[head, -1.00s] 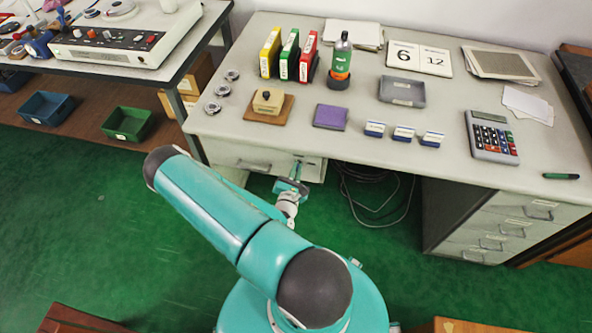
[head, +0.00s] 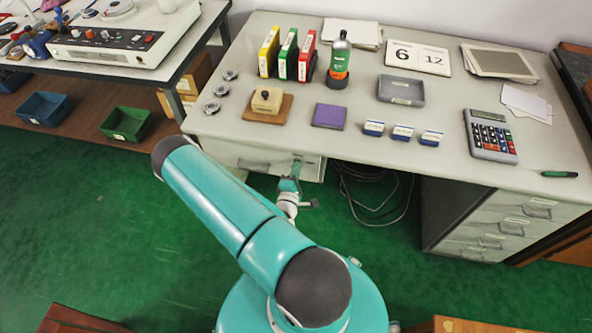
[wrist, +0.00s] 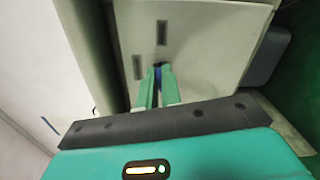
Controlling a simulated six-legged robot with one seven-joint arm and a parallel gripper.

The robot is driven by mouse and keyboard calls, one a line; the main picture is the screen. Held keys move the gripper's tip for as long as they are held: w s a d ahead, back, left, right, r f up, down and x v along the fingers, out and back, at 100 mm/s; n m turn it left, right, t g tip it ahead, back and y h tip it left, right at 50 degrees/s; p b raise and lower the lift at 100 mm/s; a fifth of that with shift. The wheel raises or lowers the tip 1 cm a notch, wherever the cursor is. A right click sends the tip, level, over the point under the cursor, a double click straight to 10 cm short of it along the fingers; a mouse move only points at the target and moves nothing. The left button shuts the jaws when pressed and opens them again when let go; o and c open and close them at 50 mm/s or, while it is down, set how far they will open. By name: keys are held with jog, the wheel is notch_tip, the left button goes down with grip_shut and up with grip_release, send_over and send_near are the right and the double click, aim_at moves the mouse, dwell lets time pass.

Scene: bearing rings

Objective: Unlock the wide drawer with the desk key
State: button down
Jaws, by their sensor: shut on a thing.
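The wide drawer (head: 250,160) is under the left part of the desk, its front shut flush as far as I can see. In the wrist view its pale front (wrist: 205,45) faces my gripper (wrist: 160,78). The two green fingers are shut on a thin blue thing, the desk key (wrist: 158,73), mostly hidden between them. The fingertips are close against the front at a small dark spot, which looks like the lock (wrist: 162,58). How deep the key sits in it is hidden. In the head view my gripper (head: 297,168) is at the drawer's right end.
The desk top (head: 270,140) overhangs the drawer.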

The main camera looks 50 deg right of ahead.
jog(key=shift+m, duration=1.3)
jog(key=shift+w+f, duration=0.1)
jog(key=c, duration=1.6)
grip_release()
jog(key=v, duration=1.4)
jog(key=shift+d, duration=0.1)
